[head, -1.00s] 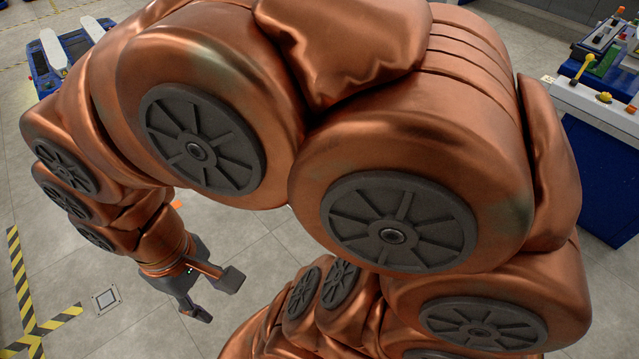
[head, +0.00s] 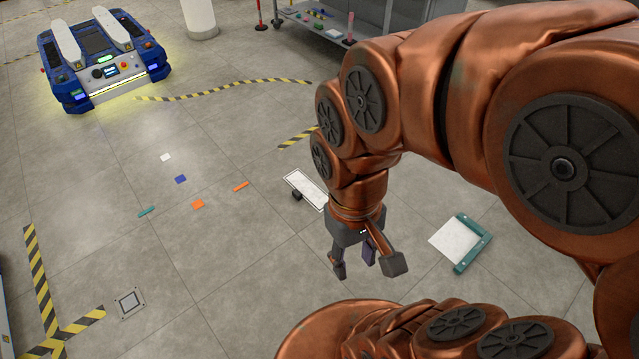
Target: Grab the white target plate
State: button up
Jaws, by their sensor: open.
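A white plate with a thin dark border (head: 303,186) lies on the floor left of my gripper, partly hidden by it. A second white plate (head: 455,238) lies to the right, with a green frame along two of its sides. A small white square (head: 165,157) lies farther left. I cannot tell from looks alone which is the target plate. My gripper (head: 366,266) is open and empty, pointing down in front of the bordered plate and left of the green-framed one. It touches none of them, as far as I can see.
Small blue (head: 180,179), orange (head: 198,205) and green (head: 146,212) pieces lie on the floor at left. A blue lift cart (head: 100,62) stands at the back left. A grey shelf cart (head: 340,35) stands at the back. The front-left floor is mostly clear.

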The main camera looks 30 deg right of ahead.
aim_at(304, 186)
jog(key=i, duration=1.65)
